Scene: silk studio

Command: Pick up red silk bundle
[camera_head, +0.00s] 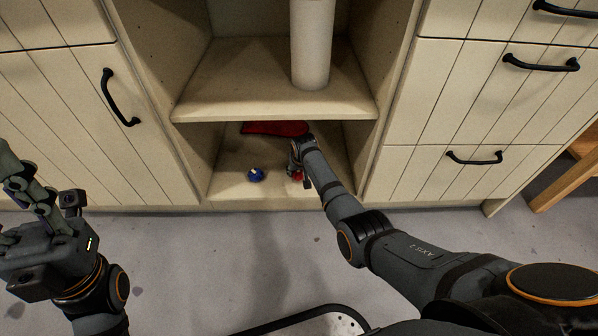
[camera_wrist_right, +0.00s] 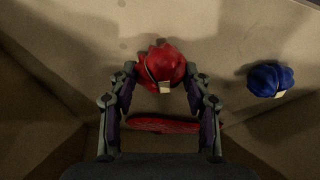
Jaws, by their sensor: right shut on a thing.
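The red silk bundle (camera_wrist_right: 160,66) is a round, gathered red bundle with a pale tag. In the right wrist view it sits between the fingertips of my right gripper (camera_wrist_right: 161,84), which is shut on it. In the head view my right gripper (camera_head: 297,158) reaches into the lower cabinet compartment, and only a little of the red bundle (camera_head: 298,176) shows beside it. I cannot tell whether the bundle is clear of the compartment floor. My left gripper (camera_head: 35,205) is empty at the left edge, outside the cabinet; its finger opening is unclear.
A blue bundle (camera_head: 256,174) lies left of the red one on the compartment floor; it also shows in the right wrist view (camera_wrist_right: 270,79). A flat red item (camera_head: 270,128) lies farther back. The shelf (camera_head: 240,85) above, carrying a pale cylinder (camera_head: 312,45), and the side walls enclose my right gripper.

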